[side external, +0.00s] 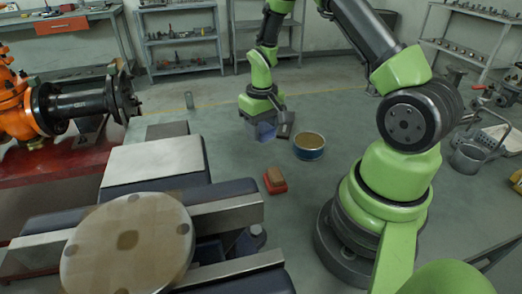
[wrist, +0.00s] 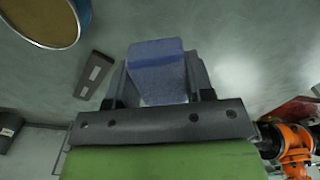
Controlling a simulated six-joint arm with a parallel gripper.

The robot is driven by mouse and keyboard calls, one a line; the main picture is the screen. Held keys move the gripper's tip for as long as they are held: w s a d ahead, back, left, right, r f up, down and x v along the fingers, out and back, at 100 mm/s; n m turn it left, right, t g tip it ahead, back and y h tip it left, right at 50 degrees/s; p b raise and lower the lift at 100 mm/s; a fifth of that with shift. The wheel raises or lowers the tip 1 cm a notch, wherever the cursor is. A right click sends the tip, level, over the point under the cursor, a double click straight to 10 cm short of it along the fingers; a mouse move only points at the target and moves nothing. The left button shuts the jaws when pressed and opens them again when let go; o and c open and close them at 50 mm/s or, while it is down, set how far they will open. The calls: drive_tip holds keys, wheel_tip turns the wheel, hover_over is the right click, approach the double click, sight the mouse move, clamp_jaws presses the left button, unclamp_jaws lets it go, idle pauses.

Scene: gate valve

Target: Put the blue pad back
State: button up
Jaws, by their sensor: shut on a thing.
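The blue pad (wrist: 157,70) is between the fingers of my gripper (wrist: 160,82) in the wrist view, and the fingers are shut on it. In the side external view the blue pad (side external: 265,131) hangs below my gripper (side external: 267,122), near the middle of the picture. I cannot tell how far it is above the surface. A dark flat piece with a lighter slot-like strip (wrist: 94,75) lies left of the pad in the wrist view. It seems to be partly behind the gripper in the side external view.
A round blue tin with brown contents (side external: 310,146) stands right of my gripper. A red block with a brown top (side external: 275,180) lies nearer the camera. A round metal disc (side external: 128,245) sits on a vise at front left.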

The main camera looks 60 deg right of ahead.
sight(261, 156)
drive_tip(key=shift+f, duration=3.05)
drive_tip(key=shift+f, duration=0.15)
drive_tip(key=o, duration=0.9)
